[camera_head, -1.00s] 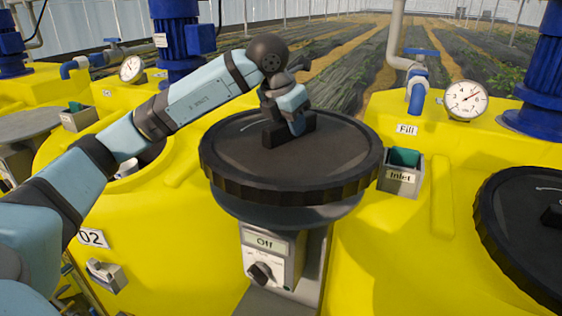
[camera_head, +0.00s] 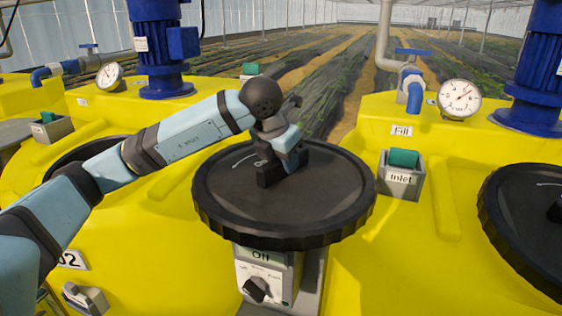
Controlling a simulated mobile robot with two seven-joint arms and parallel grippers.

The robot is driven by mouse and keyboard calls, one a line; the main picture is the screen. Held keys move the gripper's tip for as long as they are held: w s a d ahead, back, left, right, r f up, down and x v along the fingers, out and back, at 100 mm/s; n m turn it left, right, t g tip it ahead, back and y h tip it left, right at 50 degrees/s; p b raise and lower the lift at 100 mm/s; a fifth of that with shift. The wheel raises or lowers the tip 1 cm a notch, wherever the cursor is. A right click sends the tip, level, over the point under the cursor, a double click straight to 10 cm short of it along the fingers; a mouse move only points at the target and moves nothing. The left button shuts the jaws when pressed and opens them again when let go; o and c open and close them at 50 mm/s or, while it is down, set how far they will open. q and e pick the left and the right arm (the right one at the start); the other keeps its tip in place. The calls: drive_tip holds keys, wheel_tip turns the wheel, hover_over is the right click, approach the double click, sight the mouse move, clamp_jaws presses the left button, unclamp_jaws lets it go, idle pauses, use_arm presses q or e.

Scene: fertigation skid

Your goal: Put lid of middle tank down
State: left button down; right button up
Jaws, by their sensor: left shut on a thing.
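A large black round lid (camera_head: 330,205) with ribbed edges is in the centre of the head view, roughly level. My left gripper (camera_head: 284,153) is shut on the black handle (camera_head: 270,174) on its top. The lid is above a grey post with a control box (camera_head: 262,278) marked "Off" and covers the top of that box's label. What lies directly under the lid is hidden, so I cannot tell whether it touches a support. A yellow tank (camera_head: 125,235) with a dark opening (camera_head: 75,160) is at left, partly behind my left arm. My right gripper is not in view.
Another black lid (camera_head: 525,245) sits on the yellow tank at right. An "Inlet" box (camera_head: 401,182), a pressure gauge (camera_head: 459,98) and a blue valve (camera_head: 413,85) stand behind and right of the held lid. A blue motor (camera_head: 158,45) stands behind my arm.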

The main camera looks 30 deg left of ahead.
use_arm(q)
drive_tip(key=shift+d+r, duration=0.2)
drive_tip(key=shift+d, duration=0.1)
drive_tip(key=shift+f, duration=0.15)
drive_tip(key=c, duration=0.9)
unclamp_jaws()
drive_tip(key=shift+a, duration=0.1)
drive_tip(key=shift+s, duration=0.1)
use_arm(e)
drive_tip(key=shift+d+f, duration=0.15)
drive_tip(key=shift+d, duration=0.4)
use_arm(q)
drive_tip(key=shift+r, duration=0.2)
drive_tip(key=shift+s+r, duration=0.1)
drive_tip(key=shift+r, duration=0.15)
drive_tip(key=b+v, duration=0.1)
drive_tip(key=v, duration=0.8)
drive_tip(key=shift+s+r+b, duration=0.15)
drive_tip(key=shift+r+b, duration=0.15)
drive_tip(key=shift+r, duration=0.05)
drive_tip(key=shift+v, duration=0.75)
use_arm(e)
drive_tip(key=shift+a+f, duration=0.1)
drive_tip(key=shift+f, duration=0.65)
